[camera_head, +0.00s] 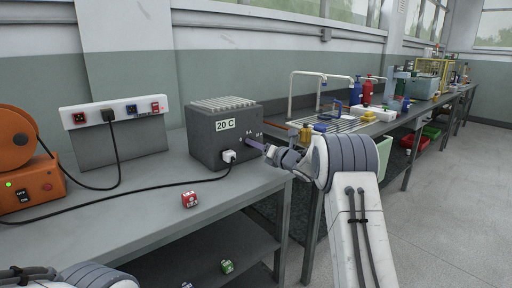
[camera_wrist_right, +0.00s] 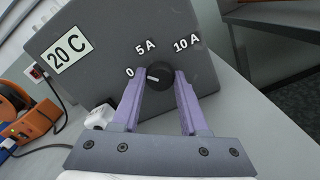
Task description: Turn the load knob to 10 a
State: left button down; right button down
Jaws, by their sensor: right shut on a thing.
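The load box (camera_head: 222,138) is a dark grey case labelled "20 C", standing on the bench. Its black load knob (camera_wrist_right: 159,74) shows in the wrist view among the marks 0, 5 A and 10 A. The knob's white line points left, roughly toward the 0. My right gripper (camera_wrist_right: 160,79) has its purple fingers on either side of the knob, shut on it. In the head view this gripper (camera_head: 257,146) reaches the box's front face from the right, and the fingers largely hide the knob. My left gripper is out of view; only part of that arm shows.
A white plug (camera_head: 229,156) with a black cable sits in the box front, left of the knob. A red die-like cube (camera_head: 190,200) lies on the bench. An orange device (camera_head: 32,188) and a socket strip (camera_head: 115,112) stand left.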

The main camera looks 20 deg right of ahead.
jog(key=m, duration=0.4)
jog(key=shift+d+m+p, duration=0.1)
jog(key=shift+m+p, duration=0.2)
jog(key=shift+p, duration=0.05)
jog(key=m+p, duration=0.1)
jog(key=m, duration=0.3)
jog(key=shift+m+p, duration=0.3)
jog(key=shift+p, duration=0.1)
jog(key=m+p, duration=0.3)
jog(key=m, duration=0.2)
jog(key=m+p, duration=0.2)
jog(key=m, duration=0.3)
jog(key=shift+f+p, duration=0.1)
jog(key=shift+p, duration=0.2)
jog(key=shift+f+m, duration=0.1)
jog(key=shift+m, duration=0.4)
jog(key=shift+p, duration=0.3)
jog(key=shift+c, duration=2.2)
grip_release()
